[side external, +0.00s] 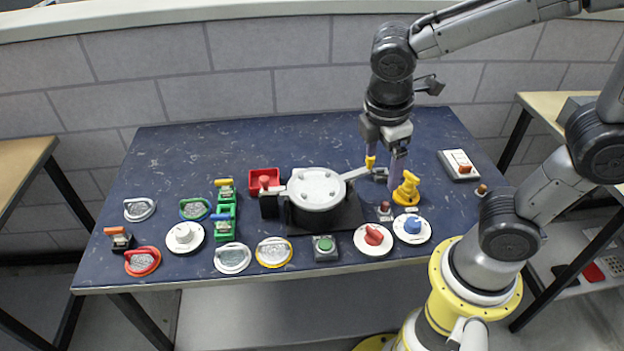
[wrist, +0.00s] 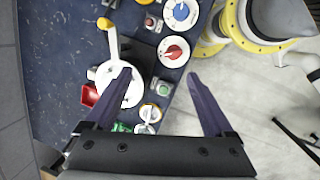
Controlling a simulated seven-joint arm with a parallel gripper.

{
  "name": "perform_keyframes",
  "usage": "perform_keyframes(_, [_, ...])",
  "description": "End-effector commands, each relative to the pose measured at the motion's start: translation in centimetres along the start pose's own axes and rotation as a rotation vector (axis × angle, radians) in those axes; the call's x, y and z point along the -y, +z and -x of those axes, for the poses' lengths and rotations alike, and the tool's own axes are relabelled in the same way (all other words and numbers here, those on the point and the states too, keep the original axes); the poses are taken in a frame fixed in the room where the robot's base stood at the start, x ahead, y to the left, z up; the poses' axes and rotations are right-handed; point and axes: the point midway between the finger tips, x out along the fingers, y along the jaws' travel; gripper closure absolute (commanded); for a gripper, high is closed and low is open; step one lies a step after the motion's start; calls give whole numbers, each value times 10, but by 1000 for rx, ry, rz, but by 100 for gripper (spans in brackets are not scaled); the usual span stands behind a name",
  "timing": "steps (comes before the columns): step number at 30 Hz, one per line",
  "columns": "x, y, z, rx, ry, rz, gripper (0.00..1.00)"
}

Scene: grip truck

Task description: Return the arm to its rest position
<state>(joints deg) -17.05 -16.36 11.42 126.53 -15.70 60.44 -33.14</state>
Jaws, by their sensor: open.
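My gripper (side external: 385,160) hangs from the arm over the right half of the dark blue table, pointing down, near the end of the white round device's handle. In the wrist view my gripper (wrist: 160,85) shows two dark fingers spread wide with nothing held between them. The white round device (side external: 316,190) sits on a black base, with one handle toward the right ending in a yellow tip (side external: 370,162). In the wrist view the device (wrist: 122,85) lies partly behind the left finger. I cannot tell whether a finger touches the handle.
The table (side external: 300,135) carries a yellow knob (side external: 406,190), red dial (side external: 373,238), blue dial (side external: 411,227), green button box (side external: 325,246), red bin (side external: 263,181), white switch box (side external: 458,165), and several round pads and green switches at left. The table's back left is clear.

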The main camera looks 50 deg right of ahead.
Motion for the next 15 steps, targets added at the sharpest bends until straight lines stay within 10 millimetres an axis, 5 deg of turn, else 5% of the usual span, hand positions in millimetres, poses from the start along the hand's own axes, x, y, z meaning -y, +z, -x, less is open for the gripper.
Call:
perform_keyframes(7, [14, 52, 40, -297, 86, -564, 12])
perform_keyframes(15, [36, 55, 48, -505, 37, -984, 12])
